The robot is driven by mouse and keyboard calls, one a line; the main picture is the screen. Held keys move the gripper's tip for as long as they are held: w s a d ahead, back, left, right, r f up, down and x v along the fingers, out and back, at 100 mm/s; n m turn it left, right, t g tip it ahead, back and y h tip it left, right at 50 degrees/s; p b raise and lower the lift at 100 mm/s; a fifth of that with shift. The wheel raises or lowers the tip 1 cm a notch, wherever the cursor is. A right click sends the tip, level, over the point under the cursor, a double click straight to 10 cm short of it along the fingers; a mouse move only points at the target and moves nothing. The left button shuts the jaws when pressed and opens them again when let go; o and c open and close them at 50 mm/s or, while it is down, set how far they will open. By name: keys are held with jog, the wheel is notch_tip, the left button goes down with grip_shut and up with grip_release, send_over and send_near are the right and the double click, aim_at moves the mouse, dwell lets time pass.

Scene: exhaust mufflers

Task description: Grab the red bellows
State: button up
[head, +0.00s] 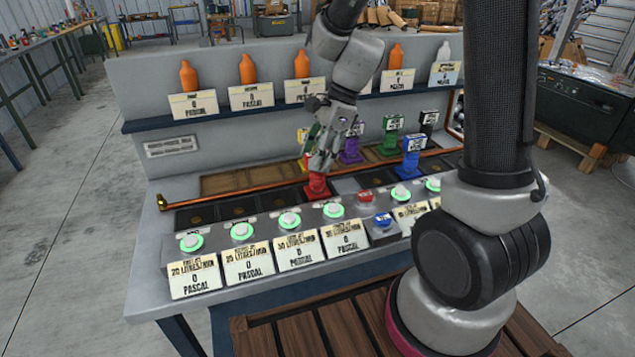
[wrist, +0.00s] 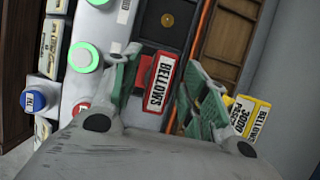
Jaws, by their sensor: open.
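The red bellows (head: 317,186) stands on the row of dark square pads on the bench, behind the green-lit buttons. In the wrist view the red bellows (wrist: 147,74) shows its white label reading BELLOWS, between my two fingers. My gripper (head: 322,160) is right above and around it in the head view, pointing down. In the wrist view my gripper (wrist: 155,85) has its greenish fingers apart, one on each side of the bellows, with gaps visible. Whether a finger touches it I cannot tell. The upper part of the bellows is hidden by my gripper in the head view.
A yellow bellows (wrist: 247,115) stands close beside my right finger in the wrist view. Purple (head: 350,150), green (head: 391,140) and blue (head: 409,165) bellows stand to the right. A copper pipe (head: 240,192) runs behind the pads. A shelf (head: 150,122) with orange bottles is behind.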

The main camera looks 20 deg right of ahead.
grip_shut()
dwell(0.3)
